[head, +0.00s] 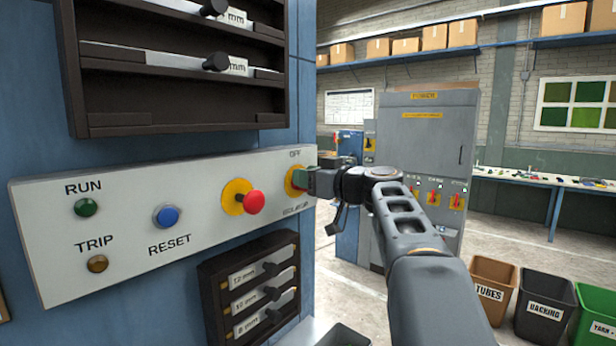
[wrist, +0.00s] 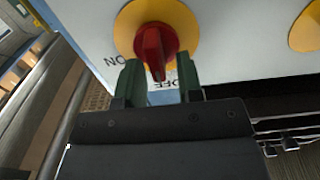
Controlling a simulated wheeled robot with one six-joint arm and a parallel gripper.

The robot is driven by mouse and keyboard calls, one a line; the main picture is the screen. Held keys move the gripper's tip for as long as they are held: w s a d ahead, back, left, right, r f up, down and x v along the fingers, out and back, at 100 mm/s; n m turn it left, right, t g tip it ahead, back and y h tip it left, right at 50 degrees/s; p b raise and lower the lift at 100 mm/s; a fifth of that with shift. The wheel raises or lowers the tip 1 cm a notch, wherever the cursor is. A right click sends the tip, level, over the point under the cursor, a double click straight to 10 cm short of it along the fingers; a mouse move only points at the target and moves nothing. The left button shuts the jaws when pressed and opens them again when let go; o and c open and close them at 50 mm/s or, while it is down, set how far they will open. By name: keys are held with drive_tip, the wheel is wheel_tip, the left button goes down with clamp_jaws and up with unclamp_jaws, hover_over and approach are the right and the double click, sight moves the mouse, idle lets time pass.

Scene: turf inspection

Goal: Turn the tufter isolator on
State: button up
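The isolator is a red rotary handle (wrist: 156,45) on a round yellow plate (wrist: 188,22), at the right end of the white control panel (head: 150,215). In the wrist view the picture is upside down, and the handle points toward the OFF label; ON is off to the left. My gripper (wrist: 160,82) has its green fingers apart, one on each side of the handle's tip, with a gap showing at each side. In the head view my gripper (head: 303,179) hides the handle, and only part of the yellow plate (head: 291,188) shows.
On the same panel are a red stop button (head: 253,202), a blue RESET button (head: 166,215), a green RUN lamp (head: 87,207) and a TRIP lamp (head: 97,264). A dark rack (head: 190,85) is above and another (head: 212,290) below. Bins (head: 545,305) stand at right.

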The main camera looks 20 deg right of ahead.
clamp_jaws()
drive_tip(key=shift+d+f+m+b, duration=0.15)
drive_tip(key=shift+d+m+b, duration=0.05)
drive_tip(key=shift+m+b, duration=0.9)
drive_tip(key=m, duration=0.5)
drive_tip(key=f+m, duration=0.1)
drive_tip(key=m, duration=0.4)
drive_tip(key=d+m+b, duration=0.1)
drive_tip(key=m, duration=0.4)
drive_tip(key=shift+w+d+f+m, duration=0.1)
drive_tip(key=shift+w+f+m, duration=0.05)
drive_tip(key=shift+w+m, duration=0.2)
drive_tip(key=shift+o, duration=0.6)
unclamp_jaws()
